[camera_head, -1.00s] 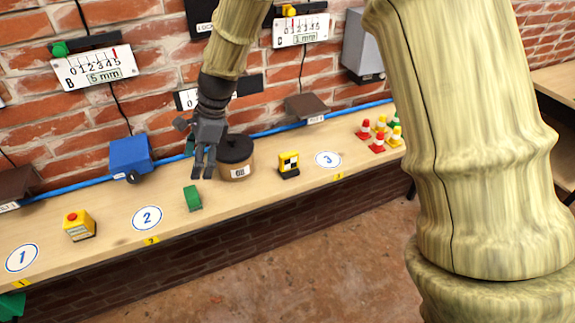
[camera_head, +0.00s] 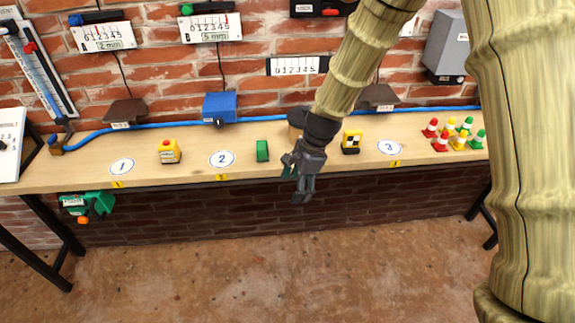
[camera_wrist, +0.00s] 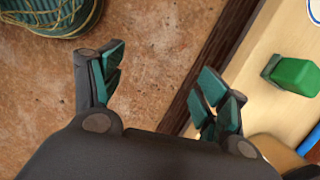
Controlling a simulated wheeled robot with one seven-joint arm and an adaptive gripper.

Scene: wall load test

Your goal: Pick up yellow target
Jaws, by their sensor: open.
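The yellow target (camera_head: 351,141), a small yellow block with a black-and-white checkered face, stands on the wooden bench between the container and the number 3 disc. It does not show in the wrist view. My gripper (camera_head: 298,188) is open and empty. It points down at the bench's front edge, to the left of and nearer than the target, and apart from it. In the wrist view my open fingers (camera_wrist: 160,88) have bare floor between them, with the bench edge to their right.
A green block (camera_head: 262,151), also in the wrist view (camera_wrist: 294,76), stands left of my gripper. A brown container (camera_head: 294,130) is partly hidden behind my arm. Several small cones (camera_head: 459,134) stand at right. A yellow box with a red top (camera_head: 169,152) stands at left.

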